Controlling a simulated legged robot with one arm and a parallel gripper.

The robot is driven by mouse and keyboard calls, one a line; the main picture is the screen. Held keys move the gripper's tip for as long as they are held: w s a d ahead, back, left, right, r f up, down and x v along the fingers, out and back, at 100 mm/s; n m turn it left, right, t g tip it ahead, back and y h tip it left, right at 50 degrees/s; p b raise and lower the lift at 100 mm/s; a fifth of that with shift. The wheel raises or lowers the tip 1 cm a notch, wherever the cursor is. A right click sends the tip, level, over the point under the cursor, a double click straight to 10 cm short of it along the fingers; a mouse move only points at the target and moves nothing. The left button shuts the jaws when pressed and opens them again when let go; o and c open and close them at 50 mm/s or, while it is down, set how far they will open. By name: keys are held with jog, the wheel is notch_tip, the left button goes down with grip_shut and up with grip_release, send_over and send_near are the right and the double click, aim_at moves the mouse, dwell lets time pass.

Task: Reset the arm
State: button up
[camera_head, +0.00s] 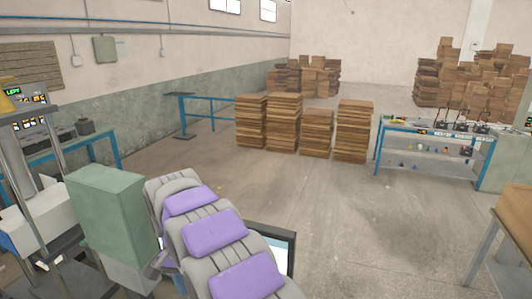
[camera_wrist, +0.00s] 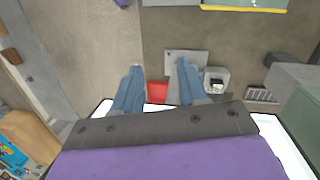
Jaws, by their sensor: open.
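My gripper (camera_wrist: 158,68) shows in the wrist view as two blue fingers spread well apart, with a clear gap and nothing held between them. My grey and purple arm sections fill the bottom of that view. In the head view, my padded arm runs up from the bottom middle toward the left. The gripper cannot be picked out there. No batteries can be made out clearly in either view.
A green machine box (camera_head: 108,208) stands close to my arm's left side. Brown stacks (camera_head: 283,124) and a blue-framed table (camera_head: 428,138) stand farther back. A brown-topped table (camera_head: 514,215) is at right. The middle floor is clear. A red object (camera_wrist: 157,92) shows beyond my fingers.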

jog(key=s+d+n+b, duration=0.1)
jog(key=s+d+b, duration=0.2)
jog(key=s+d, duration=0.55)
jog(key=s+d+b, duration=0.3)
jog(key=d, duration=1.1)
jog(key=s+d+f+b, duration=0.1)
jog(key=s+d+f, duration=0.2)
jog(key=s, duration=0.3)
jog(key=s+d+f+y+b, duration=0.1)
jog(key=s+d+f+b, duration=0.1)
jog(key=s, duration=0.5)
jog(key=s+d+f+n+b, duration=0.1)
jog(key=s+d+f+b, duration=0.1)
jog(key=s+d+f, duration=0.2)
jog(key=shift+s+d+f+y, duration=0.3)
jog(key=shift+s+d, duration=0.4)
jog(key=shift+s, duration=0.45)
